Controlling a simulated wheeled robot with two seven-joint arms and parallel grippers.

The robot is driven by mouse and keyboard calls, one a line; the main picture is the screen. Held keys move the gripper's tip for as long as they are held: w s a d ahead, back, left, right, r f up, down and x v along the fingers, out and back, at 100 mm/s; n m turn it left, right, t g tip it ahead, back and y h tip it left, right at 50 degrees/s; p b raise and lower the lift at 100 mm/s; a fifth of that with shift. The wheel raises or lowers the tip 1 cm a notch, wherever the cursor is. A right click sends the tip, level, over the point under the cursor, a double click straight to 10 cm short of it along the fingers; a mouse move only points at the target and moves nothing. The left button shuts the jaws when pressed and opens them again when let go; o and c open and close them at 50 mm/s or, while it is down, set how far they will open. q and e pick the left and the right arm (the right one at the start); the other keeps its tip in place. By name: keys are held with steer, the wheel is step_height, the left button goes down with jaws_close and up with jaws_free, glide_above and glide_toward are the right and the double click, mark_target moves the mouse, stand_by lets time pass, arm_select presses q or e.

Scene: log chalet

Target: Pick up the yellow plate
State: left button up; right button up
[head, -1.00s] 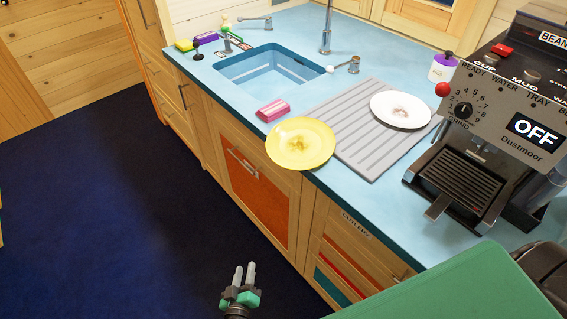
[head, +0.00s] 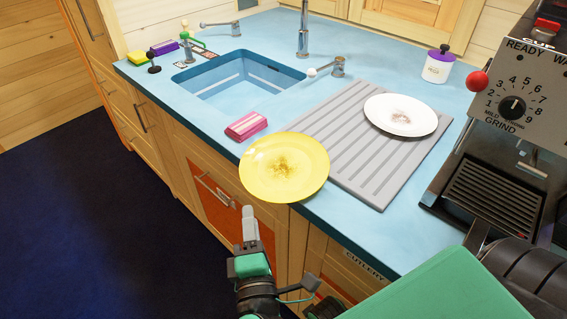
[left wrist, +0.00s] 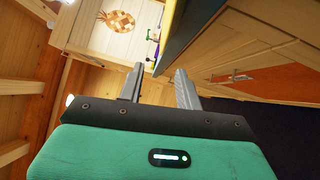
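The yellow plate (head: 262,182) lies at the front edge of the blue counter, its near rim jutting past the edge. It has a brown smudge in its middle. My left gripper (head: 249,212) is in front of the cabinet, below and just nearer than the plate, fingers pointing up. The left wrist view shows the two fingers (left wrist: 160,84) apart with nothing between them. My right gripper is not in view.
A pink sponge (head: 246,126) lies behind the plate, near the sink (head: 225,92). A white, smudged plate (head: 385,108) rests on the grey drainboard (head: 345,167). A coffee machine (head: 490,170) stands on the right. Dark blue floor (head: 90,240) is clear on the left.

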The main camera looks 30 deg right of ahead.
mark_target(251, 193)
arm_select(q)
steer(key=shift+d+f+x, duration=0.1)
steer(key=shift+f+x, duration=0.05)
steer(key=shift+x, duration=1.55)
steer(key=shift+d+f+x, duration=0.1)
steer(key=shift+x, duration=1.6)
steer(key=shift+d+f+x, duration=0.1)
steer(key=shift+f+x, duration=0.05)
steer(key=shift+x, duration=1.5)
jaws_close()
